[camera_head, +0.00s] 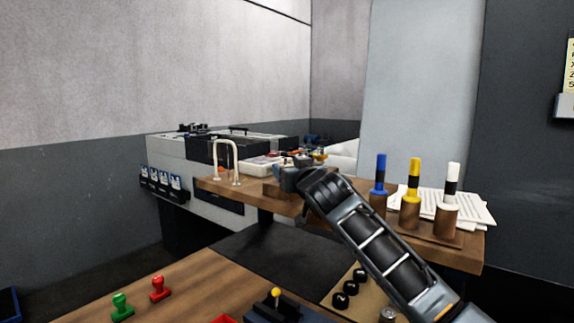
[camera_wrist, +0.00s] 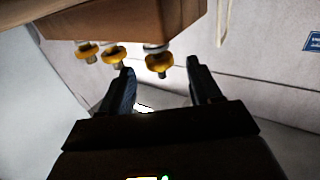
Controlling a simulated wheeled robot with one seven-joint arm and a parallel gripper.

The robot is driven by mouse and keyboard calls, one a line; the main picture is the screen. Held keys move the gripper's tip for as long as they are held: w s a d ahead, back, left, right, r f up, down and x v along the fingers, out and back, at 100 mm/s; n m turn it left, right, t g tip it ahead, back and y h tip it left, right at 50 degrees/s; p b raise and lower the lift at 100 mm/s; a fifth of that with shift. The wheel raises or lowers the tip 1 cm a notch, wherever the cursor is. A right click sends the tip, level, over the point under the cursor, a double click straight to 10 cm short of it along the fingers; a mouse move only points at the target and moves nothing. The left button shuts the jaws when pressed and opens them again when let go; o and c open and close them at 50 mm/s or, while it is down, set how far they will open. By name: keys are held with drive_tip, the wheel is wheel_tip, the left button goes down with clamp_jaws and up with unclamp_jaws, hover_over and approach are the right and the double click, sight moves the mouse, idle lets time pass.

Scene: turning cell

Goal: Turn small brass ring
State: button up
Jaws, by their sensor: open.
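In the wrist view, several brass-yellow ring-shaped pieces sit in a row along the edge of a brown wooden block (camera_wrist: 125,22). One brass ring (camera_wrist: 158,61), with a grey part against the block, lies between and just beyond my fingertips. Two more brass rings, a middle one (camera_wrist: 114,53) and a left one (camera_wrist: 87,49), are left of it. I cannot tell which is the small one. My gripper (camera_wrist: 160,68) is open and empty, its fingers on either side of the nearest ring. In the head view my gripper (camera_head: 285,178) is over the wooden shelf (camera_head: 245,187), and the rings are not clear.
Blue (camera_head: 381,170), yellow (camera_head: 415,170) and white (camera_head: 452,180) handled tools stand in wooden holders right of my arm, beside papers (camera_head: 480,208). Green (camera_head: 121,305) and red (camera_head: 159,287) knobbed pieces stand on the front bench.

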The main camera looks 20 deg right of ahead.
drive_tip(key=shift+w, duration=1.4)
drive_tip(key=shift+c, duration=0.3)
